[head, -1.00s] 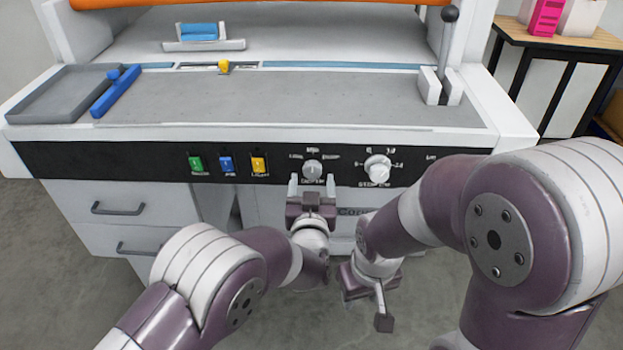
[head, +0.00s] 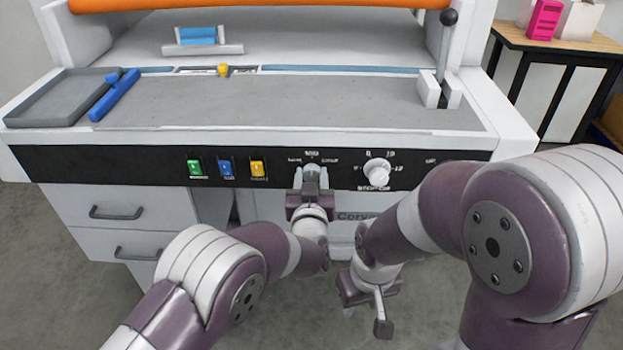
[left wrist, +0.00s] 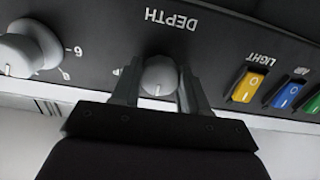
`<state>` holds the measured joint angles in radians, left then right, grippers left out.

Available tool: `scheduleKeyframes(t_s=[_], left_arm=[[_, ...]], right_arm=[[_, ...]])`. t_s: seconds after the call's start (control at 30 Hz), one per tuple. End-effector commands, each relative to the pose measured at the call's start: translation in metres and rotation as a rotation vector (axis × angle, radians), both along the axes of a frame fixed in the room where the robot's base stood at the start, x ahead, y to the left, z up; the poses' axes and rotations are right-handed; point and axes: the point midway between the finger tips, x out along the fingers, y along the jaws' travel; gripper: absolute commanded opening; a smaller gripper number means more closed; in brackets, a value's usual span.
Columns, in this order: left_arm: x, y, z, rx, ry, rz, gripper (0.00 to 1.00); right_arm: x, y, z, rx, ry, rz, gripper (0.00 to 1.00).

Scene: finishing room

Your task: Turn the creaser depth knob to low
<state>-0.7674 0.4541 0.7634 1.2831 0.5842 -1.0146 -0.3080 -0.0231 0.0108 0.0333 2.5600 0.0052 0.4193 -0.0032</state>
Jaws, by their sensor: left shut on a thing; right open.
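The depth knob (left wrist: 159,76) is a small grey dial on the black panel, with the word DEPTH beside it in the left wrist view. A pale mark on its face points away from that word, toward my gripper's palm. My left gripper (left wrist: 160,88) has its two fingers on either side of the knob and is shut on it. In the head view the left gripper (head: 311,180) covers most of the knob; the scale lettering above it is too small to read surely. My right gripper (head: 380,308) is open and empty, low in front of the machine.
A larger white knob (head: 377,171) with a number scale sits right of the depth knob. Green (head: 195,168), blue (head: 226,167) and yellow (head: 258,168) switches sit to its left. A lever (head: 447,55) stands on the tabletop. Drawers (head: 118,212) are below.

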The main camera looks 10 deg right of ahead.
Motion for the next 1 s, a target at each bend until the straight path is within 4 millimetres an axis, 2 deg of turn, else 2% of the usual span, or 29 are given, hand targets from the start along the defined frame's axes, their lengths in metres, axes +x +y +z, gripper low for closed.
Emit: scheduleKeyframes(t_s=[0.27, 1.0], left_arm=[[0.0, -0.001, -0.003, -0.149, 0.043, -0.001, 0.14], [-0.001, -0.002, -0.004, -0.779, 0.226, 0.0, 0.14]], right_arm=[[0.0, 0.0, -0.013, 0.0, 0.0, 0.0, 0.43], [0.0, 0.0, -0.068, 0.0, 0.0, 0.0, 0.43]])
